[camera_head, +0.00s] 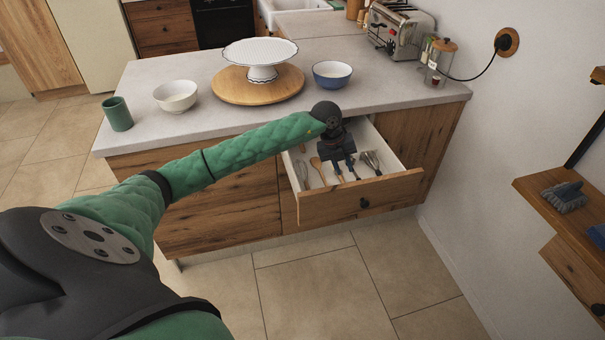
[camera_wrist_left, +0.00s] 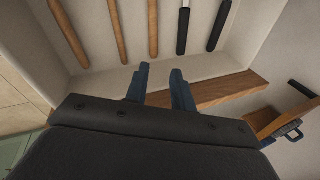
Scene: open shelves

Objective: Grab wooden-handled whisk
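In the head view, a whisk with a grey wire head (camera_head: 302,174) lies at the left of the open drawer (camera_head: 345,205); I cannot make out its handle. Another whisk-like tool (camera_head: 372,162) lies at the right. In the left wrist view, several wooden handles, one of them in the middle (camera_wrist_left: 118,30), lie side by side, with black handles (camera_wrist_left: 182,32) to their right. The tool heads are out of that view, so I cannot tell which handle is the whisk's. My left gripper (camera_head: 345,171) is over the drawer; its fingers (camera_wrist_left: 160,86) are apart with nothing between them. My right gripper is not in view.
A wooden spoon (camera_head: 317,168) lies in the drawer. The counter (camera_head: 210,130) above holds a green cup (camera_head: 117,114), a white bowl (camera_head: 175,96), a blue bowl (camera_head: 332,76) and a cake stand (camera_head: 260,55) on a round board. The wall (camera_head: 480,170) is close on the right.

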